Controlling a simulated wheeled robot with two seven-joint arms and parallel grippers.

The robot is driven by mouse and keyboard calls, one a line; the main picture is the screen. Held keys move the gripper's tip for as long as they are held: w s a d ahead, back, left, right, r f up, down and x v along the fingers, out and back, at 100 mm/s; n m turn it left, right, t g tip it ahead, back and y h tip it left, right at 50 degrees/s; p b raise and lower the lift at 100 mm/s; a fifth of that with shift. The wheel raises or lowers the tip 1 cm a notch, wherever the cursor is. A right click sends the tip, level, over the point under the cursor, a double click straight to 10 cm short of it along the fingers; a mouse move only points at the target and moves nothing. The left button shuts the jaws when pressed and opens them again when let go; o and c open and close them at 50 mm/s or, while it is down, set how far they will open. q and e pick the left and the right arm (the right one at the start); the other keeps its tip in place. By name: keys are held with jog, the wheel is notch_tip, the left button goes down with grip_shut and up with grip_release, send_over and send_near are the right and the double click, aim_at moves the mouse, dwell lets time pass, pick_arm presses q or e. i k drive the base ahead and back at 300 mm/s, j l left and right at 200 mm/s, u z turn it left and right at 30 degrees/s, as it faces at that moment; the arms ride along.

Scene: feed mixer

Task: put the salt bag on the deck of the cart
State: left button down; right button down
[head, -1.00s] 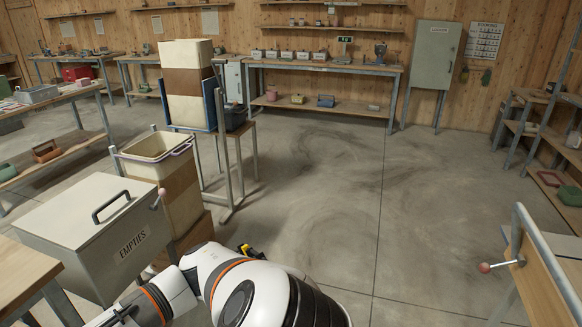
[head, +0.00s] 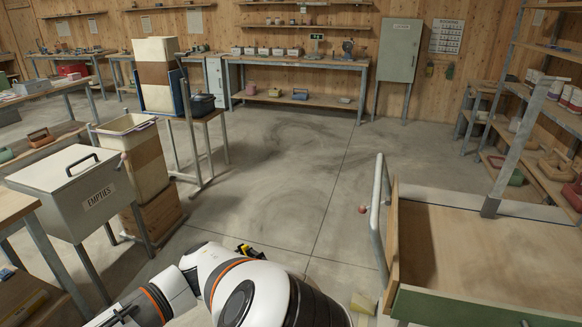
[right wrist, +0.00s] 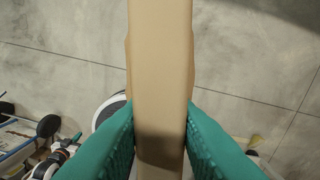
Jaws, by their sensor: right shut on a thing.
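In the right wrist view my right gripper (right wrist: 160,140) is shut on a long tan block-like thing, taken as the salt bag (right wrist: 160,70). Its teal fingers press both sides, and no label shows. In the head view what looks like the cart stands at lower right, with a bare pale wooden deck (head: 480,250), a grey tube handle (head: 377,220), an upright board and a green front edge. The cart's near right part is cut off by the frame. In the head view a white arm of mine fills the bottom middle; neither gripper can be made out there.
A shelf rack (head: 555,110) rises behind the cart. The concrete floor (head: 270,190) in the middle is clear.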

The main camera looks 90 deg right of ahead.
aim_at(520, 259)
jog(key=k+j+z, duration=0.65)
jog(key=z, duration=1.6)
jog(key=l, duration=0.1)
